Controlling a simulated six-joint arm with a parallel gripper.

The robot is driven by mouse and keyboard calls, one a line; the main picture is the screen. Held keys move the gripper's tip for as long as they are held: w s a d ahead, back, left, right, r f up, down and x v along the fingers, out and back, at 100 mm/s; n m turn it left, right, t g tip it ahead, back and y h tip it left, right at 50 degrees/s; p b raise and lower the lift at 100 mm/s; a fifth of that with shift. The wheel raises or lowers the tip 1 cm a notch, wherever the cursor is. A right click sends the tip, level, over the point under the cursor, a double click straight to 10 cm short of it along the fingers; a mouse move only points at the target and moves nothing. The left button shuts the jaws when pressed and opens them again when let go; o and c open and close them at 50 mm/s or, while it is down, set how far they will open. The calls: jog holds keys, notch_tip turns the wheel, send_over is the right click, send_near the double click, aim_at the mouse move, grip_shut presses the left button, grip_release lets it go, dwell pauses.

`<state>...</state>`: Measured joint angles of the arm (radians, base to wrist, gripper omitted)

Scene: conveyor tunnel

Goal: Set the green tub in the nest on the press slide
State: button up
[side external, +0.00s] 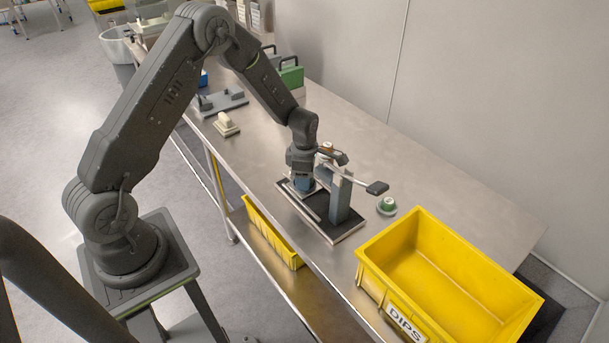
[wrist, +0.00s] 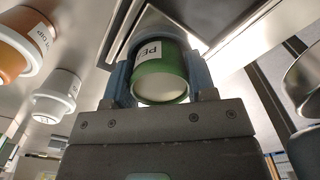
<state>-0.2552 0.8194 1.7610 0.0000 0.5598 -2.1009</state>
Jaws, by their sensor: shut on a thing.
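My gripper (side external: 303,184) points down over the press (side external: 341,197), at the slide side of its dark base. In the wrist view its two blue fingers (wrist: 160,72) are shut on the green tub (wrist: 161,84), which has a white label and a pale end facing the camera. The metal slide plate (wrist: 118,35) lies just beyond the tub's far end. The nest is hidden behind the tub and fingers; I cannot tell whether the tub touches it. In the side view the fingers hide the held tub.
The press lever with a black handle (side external: 377,188) sticks out to the right. An orange tub (wrist: 24,46) and a white tub (wrist: 57,96) stand nearby. The back right bench is clear.

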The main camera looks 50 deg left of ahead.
jog(key=o, duration=1)
jog(key=s+d+r+m+t, duration=0.1)
jog(key=s+r+m, duration=0.1)
jog(key=r, duration=0.5)
jog(key=s+d+r+m, duration=0.1)
jog(key=d+r+m, duration=0.15)
jog(key=r, duration=0.45)
jog(key=s+d+r+m+t, duration=0.1)
jog(key=s+r+m, duration=0.15)
jog(key=r, duration=0.55)
jog(key=s+d+r+m+t, duration=0.1)
jog(key=s+d+r+m, duration=0.2)
jog(key=s+m, duration=0.6)
jog(key=s+d+r+m+t, duration=0.2)
jog(key=s+d+r+m, duration=0.2)
jog(key=s+m, duration=0.5)
jog(key=shift+s+r+m+t, duration=0.35)
jog(key=shift+r+m, duration=0.25)
jog(key=shift+m, duration=0.4)
